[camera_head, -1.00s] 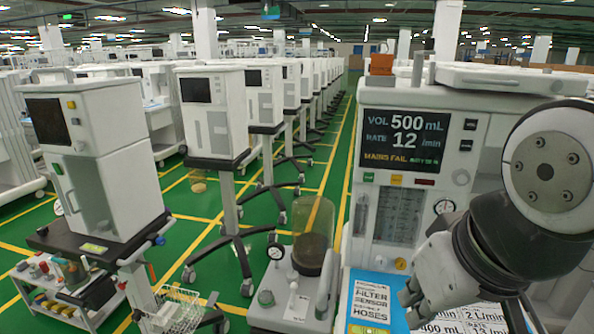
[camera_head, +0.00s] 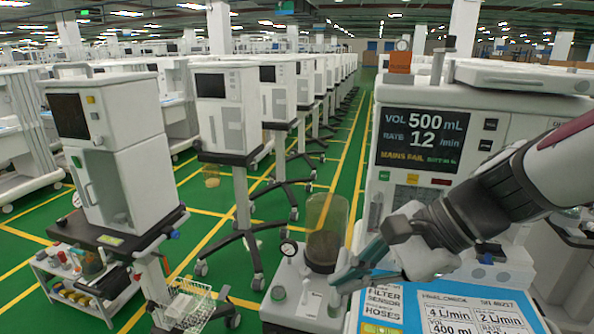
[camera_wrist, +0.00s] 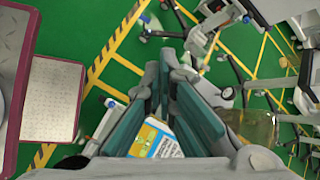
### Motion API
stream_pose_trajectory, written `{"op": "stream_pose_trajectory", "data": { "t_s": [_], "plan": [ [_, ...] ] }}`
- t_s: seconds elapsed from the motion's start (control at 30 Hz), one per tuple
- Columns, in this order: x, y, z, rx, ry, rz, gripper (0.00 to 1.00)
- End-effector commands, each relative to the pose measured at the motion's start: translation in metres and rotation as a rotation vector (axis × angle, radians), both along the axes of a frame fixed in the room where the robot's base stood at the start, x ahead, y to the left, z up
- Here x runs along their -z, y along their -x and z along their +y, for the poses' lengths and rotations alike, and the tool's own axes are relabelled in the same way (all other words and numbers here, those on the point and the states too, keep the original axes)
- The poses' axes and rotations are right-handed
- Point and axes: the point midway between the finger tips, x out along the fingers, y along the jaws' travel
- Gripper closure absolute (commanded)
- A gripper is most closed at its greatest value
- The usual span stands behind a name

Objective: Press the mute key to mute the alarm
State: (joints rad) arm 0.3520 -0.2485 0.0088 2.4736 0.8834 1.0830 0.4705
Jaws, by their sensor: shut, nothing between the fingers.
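The anaesthesia machine's screen (camera_head: 423,138) reads VOL 500 mL, RATE 12 /min, with a yellow "MAINS FAIL" line. Two dark labelled keys, an upper one (camera_head: 490,124) and a lower one (camera_head: 485,145), sit right of the screen. Below it are a green patch (camera_head: 384,176), a yellow one (camera_head: 412,178) and a red one (camera_head: 442,182). I cannot read which key is mute. My gripper (camera_head: 345,277), with teal fingers, is shut and empty, below and left of the screen, near the blue-edged cards. Its fingers (camera_wrist: 165,75) also show in the wrist view. My arm hides the machine's lower front.
A clear canister (camera_head: 327,225) stands left of my gripper. Printed cards (camera_head: 470,312) lie on the machine's worktop. Another machine (camera_head: 105,150) stands on a cart at left, with a wire basket (camera_head: 187,305) near it.

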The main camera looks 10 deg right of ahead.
Motion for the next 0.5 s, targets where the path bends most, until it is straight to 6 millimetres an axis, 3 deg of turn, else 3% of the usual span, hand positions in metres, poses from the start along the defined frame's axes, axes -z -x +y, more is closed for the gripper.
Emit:
{"op": "stream_pose_trajectory", "data": {
  "t_s": [0.17,0.3,0.5],
  "plan": [
    [-0.006,-0.076,-0.033,0.509,-0.474,0.23,1.0],
    [-0.005,-0.129,-0.094,0.869,-0.838,0.357,1.0],
    [0.006,-0.164,-0.17,1.169,-1.179,0.428,1.0]
  ]
}}
